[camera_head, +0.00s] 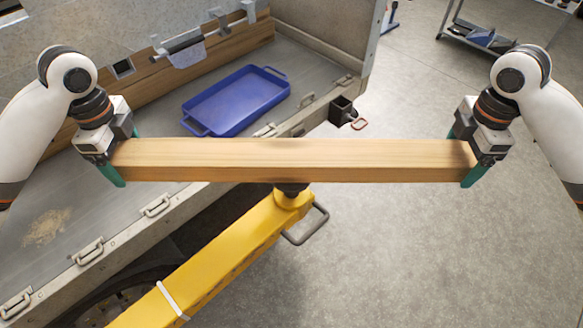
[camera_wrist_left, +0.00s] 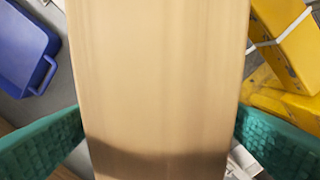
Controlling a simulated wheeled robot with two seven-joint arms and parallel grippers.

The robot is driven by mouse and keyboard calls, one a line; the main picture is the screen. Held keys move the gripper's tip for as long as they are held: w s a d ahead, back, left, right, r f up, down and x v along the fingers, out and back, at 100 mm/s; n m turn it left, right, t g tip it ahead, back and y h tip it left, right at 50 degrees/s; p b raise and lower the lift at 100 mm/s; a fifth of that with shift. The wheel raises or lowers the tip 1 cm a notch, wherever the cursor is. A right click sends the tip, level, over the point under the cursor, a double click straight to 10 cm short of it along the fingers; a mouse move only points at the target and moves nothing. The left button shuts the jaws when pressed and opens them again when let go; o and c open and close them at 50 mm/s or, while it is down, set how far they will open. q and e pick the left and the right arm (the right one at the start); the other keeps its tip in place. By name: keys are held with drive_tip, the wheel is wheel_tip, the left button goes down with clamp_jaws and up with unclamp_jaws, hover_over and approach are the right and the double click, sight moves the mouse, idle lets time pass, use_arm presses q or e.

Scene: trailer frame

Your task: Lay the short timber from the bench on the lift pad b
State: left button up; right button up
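The short timber (camera_head: 290,158) is a pale wooden beam, level across the middle of the head view. My left gripper (camera_head: 122,155) has its green fingers on both sides of the timber's left end. In the left wrist view the timber (camera_wrist_left: 160,80) fills the space between the fingertips, which meet its edges. My right gripper (camera_head: 464,155) has its fingers around the right end in the same way. The dark lift pad (camera_head: 291,190) tops the yellow lift, directly below the timber's middle and partly hidden by it. I cannot tell whether they touch.
The yellow lift arm (camera_head: 215,262) runs to the lower left, with a dark handle (camera_head: 307,226) beside its head. A grey trailer bed (camera_head: 45,205) lies behind, holding a blue tray (camera_head: 238,100). A cart (camera_head: 485,38) stands far right. The floor at right is clear.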

use_arm(q)
drive_tip(key=shift+a, duration=0.15)
use_arm(e)
drive_tip(key=shift+d, duration=0.15)
use_arm(q)
drive_tip(key=shift+r, duration=0.15)
drive_tip(key=shift+r, duration=0.25)
wheel_tip(320, 180, up, 11)
drive_tip(key=shift+r, duration=0.15)
use_arm(e)
wheel_tip(320, 180, up, 12)
idle(0.8)
idle(0.4)
